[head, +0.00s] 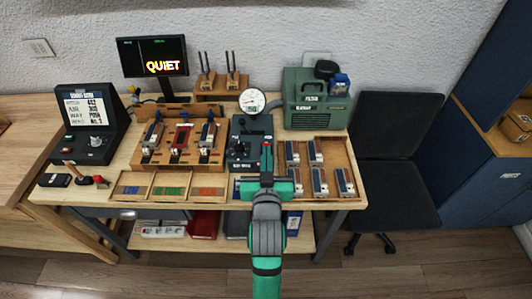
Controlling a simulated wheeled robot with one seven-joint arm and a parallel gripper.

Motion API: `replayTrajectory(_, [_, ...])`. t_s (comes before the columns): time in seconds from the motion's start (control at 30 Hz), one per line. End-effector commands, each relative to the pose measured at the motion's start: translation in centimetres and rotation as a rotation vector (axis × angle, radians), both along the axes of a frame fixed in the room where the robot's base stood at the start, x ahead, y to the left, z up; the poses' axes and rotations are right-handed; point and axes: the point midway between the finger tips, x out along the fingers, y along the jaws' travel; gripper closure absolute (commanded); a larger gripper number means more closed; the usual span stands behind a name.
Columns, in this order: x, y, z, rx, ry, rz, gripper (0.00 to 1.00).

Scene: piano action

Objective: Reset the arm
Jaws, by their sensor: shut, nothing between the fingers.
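My arm reaches up from the bottom middle of the head view. My gripper (267,150) is shut and empty, with its tips over the front of the dark control box (240,150) with a round white gauge (252,101). A wooden rack (150,160) with several slim metal-and-coloured pieces stands left of it. A wooden tray (350,152) with several small blocks lies to its right. My gripper and forearm hide part of the bench's front edge and what lies just under the fingers.
A monitor (152,56) reading QUIET, a green machine (305,105) and a wooden tool stand (222,92) line the back. A black display case (88,125) is at the left. A black chair (395,145) stands at the right. Low compartment trays (167,198) line the front.

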Motion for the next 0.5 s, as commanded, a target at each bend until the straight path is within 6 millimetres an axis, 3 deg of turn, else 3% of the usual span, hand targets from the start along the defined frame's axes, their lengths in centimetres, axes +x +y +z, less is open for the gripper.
replayTrajectory(0.37, [0.0, -0.1, -0.1, 0.000, 0.000, -0.001, 1.00])
replayTrajectory(0.5, [-0.9, 0.0, -1.3, 0.000, 0.008, -0.001, 1.00])
